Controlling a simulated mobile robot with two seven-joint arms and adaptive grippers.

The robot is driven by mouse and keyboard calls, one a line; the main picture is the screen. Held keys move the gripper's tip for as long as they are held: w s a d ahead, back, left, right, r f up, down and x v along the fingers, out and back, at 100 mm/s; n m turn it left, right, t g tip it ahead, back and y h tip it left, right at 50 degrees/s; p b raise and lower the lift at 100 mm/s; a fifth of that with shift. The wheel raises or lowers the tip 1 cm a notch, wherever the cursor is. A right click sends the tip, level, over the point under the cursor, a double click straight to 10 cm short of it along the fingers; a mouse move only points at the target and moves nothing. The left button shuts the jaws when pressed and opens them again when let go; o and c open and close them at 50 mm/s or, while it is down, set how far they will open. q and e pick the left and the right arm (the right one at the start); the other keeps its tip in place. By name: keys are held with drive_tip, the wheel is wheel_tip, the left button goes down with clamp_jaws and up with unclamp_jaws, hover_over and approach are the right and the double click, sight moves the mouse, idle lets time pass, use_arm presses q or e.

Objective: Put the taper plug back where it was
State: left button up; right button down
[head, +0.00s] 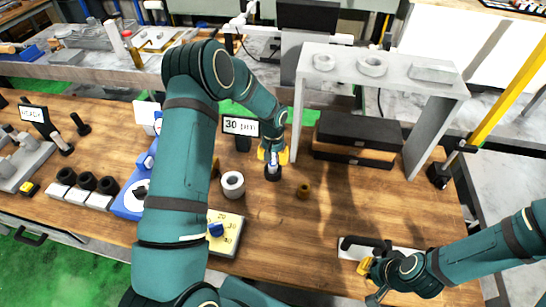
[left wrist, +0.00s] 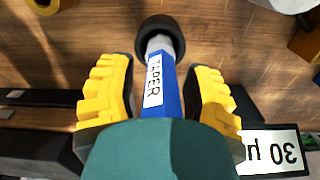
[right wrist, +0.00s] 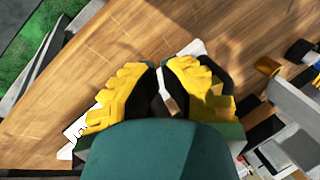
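The taper plug (left wrist: 160,85) has a blue handle with a white TAPER label, a grey neck and a black round part at its far end. It shows in the head view (head: 272,168), standing upright on the wooden bench. My left gripper (head: 273,153) is around its handle from above. In the left wrist view the yellow fingers (left wrist: 163,85) stand either side of the handle with gaps between. My right gripper (head: 370,272) is low at the bench's front right. In the right wrist view its fingertips (right wrist: 160,66) meet, with nothing visible held.
A white ring (head: 232,184) and a small brown ring (head: 303,191) stand near the plug. A "30 µm" sign (head: 240,126) is behind it. A grey raised shelf (head: 395,78) stands at right over dark boxes (head: 357,138).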

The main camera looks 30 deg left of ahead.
use_arm(q)
drive_tip(key=shift+r, duration=0.1)
use_arm(e)
drive_tip(key=shift+r, duration=0.1)
